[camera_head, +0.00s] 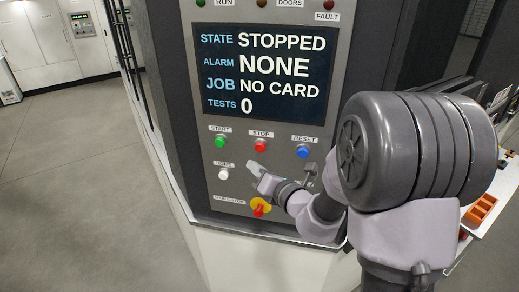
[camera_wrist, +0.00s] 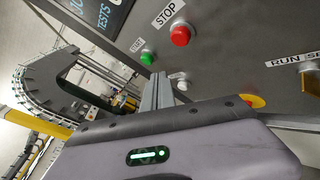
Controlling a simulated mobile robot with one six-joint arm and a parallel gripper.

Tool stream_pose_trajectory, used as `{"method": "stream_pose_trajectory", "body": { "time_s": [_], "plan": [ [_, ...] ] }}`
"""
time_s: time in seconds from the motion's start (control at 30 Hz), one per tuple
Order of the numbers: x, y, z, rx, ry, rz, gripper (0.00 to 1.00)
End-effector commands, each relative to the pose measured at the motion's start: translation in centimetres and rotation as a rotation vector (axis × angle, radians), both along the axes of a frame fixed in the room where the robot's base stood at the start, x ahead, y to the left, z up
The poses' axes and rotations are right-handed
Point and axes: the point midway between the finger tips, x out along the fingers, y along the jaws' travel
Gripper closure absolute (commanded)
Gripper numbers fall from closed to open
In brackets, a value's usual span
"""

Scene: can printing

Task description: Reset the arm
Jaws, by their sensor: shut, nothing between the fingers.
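My arm reaches across the front of a grey control panel. My gripper (camera_head: 256,169) is shut and empty, just in front of the panel, below the red STOP button (camera_head: 261,145) and right of the white HOME button (camera_head: 224,173). I cannot tell whether it touches the panel. In the wrist view the closed fingers (camera_wrist: 157,90) point toward the panel, near the green button (camera_wrist: 147,58) and below the red STOP button (camera_wrist: 180,34). Part of the white button (camera_wrist: 182,85) shows beside the fingers.
The screen (camera_head: 262,75) reads STOPPED, alarm NONE, NO CARD, tests 0. The green START button (camera_head: 220,140), blue RESET button (camera_head: 303,151) and red-and-yellow emergency stop (camera_head: 260,207) surround my gripper. An orange bin (camera_head: 481,210) stands at right. The floor (camera_head: 80,190) at left is clear.

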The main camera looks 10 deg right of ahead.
Motion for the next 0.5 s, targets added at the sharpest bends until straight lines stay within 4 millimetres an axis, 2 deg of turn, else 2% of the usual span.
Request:
{"method": "stream_pose_trajectory", "body": {
  "time_s": [0.07, 0.13, 0.17, 0.27, 0.3, 0.37, 0.4, 0.47, 0.5],
  "plan": [
    [-0.1, 0.2, -0.1, -0.007, -0.003, 0.009, 1.0],
    [-0.9, 2.0, -1.0, -0.063, -0.028, 0.083, 1.0],
    [-1.6, 3.4, -1.6, -0.11, -0.048, 0.143, 1.0],
    [-6.7, 9.8, -5.3, -0.382, -0.165, 0.445, 1.0],
    [-9.7, 12.2, -7.6, -0.526, -0.226, 0.584, 1.0],
    [-14.2, 14.6, -11.3, -0.753, -0.32, 0.779, 1.0],
    [-17.2, 15.4, -14.1, -0.911, -0.384, 0.902, 1.0],
    [-21.4, 15.6, -18.8, -1.158, -0.48, 1.073, 1.0],
    [-23.8, 15.1, -22.0, -1.329, -0.542, 1.179, 1.0]
  ]
}}
